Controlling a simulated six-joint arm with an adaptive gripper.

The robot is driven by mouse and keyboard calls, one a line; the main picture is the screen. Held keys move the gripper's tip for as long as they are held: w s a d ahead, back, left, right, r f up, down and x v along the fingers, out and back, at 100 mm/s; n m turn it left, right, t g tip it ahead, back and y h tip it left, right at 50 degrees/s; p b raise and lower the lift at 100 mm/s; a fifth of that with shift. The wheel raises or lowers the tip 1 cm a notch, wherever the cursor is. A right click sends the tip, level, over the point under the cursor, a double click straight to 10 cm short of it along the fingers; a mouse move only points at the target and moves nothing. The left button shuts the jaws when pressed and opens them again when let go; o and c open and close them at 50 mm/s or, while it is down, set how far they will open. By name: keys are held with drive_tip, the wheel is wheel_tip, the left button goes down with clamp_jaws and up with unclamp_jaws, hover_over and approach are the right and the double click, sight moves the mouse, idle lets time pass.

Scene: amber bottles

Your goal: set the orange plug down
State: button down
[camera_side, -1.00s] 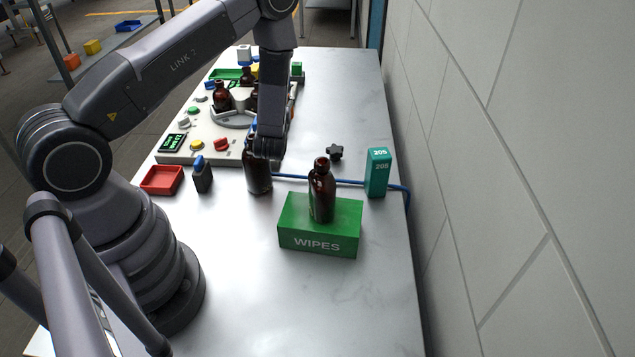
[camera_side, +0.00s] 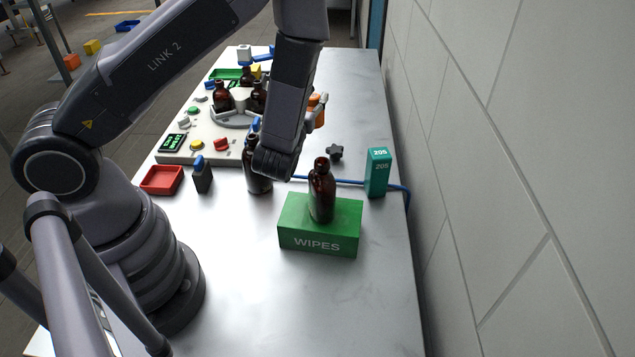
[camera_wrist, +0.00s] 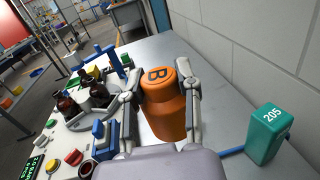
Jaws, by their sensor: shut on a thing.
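The orange plug (camera_wrist: 163,108), marked with a dark B on its top, is between the two fingers of my gripper (camera_wrist: 160,92) in the wrist view. The fingers press on it from left and right, and it looks roughly upright. In the side view only a bit of the orange plug (camera_side: 317,103) shows past my forearm, with a grey finger beside it. The rest of my gripper is hidden there. Its underside is hidden, so I cannot tell whether it touches the table.
A teal block marked 205 (camera_side: 377,174) stands at the right edge, with a blue cable (camera_side: 345,181) beside it. A brown bottle (camera_side: 321,190) stands on the green WIPES box (camera_side: 318,240). Another brown bottle (camera_side: 253,178) is near my forearm. A bottle station (camera_side: 180,150) fills the left.

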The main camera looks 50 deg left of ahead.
drive_tip(key=s+a+r+n+g+y, duration=0.1)
drive_tip(key=s+a+n+g+y, duration=0.3)
drive_tip(key=s+n+g, duration=0.3)
drive_tip(key=s+a+r+n+g+y, duration=0.2)
drive_tip(key=s+a+n+g+y, duration=0.2)
drive_tip(key=s+g, duration=0.45)
drive_tip(key=s+d+r+n+g+h, duration=0.1)
drive_tip(key=s+d+n+g+h, duration=0.95)
drive_tip(key=s+n+g, duration=0.4)
drive_tip(key=s+d+f+n+h, duration=0.1)
drive_tip(key=d+f+n+h, duration=0.1)
drive_tip(key=d+n+h, duration=0.55)
drive_tip(key=s+d+f+n+h, duration=0.1)
drive_tip(key=d+f+n+h, duration=0.2)
drive_tip(key=d+h, duration=0.8)
drive_tip(key=w+d+f+n+t+h, duration=0.7)
drive_tip(key=w+d+f+n+t, duration=0.35)
drive_tip(key=w+t, duration=0.4)
drive_tip(key=shift+n+t, duration=0.25)
drive_tip(key=shift+n, duration=0.2)
drive_tip(key=shift+s+a+f, duration=0.1)
drive_tip(key=shift+s+f, duration=0.1)
drive_tip(key=shift+f, duration=0.95)
drive_tip(key=shift+s+a+f, duration=0.1)
drive_tip(key=shift+s+f, duration=0.05)
drive_tip(key=shift+f, duration=0.95)
drive_tip(key=shift+s+a+f, duration=0.1)
drive_tip(key=shift+s+f, duration=0.1)
drive_tip(key=shift+f, duration=0.95)
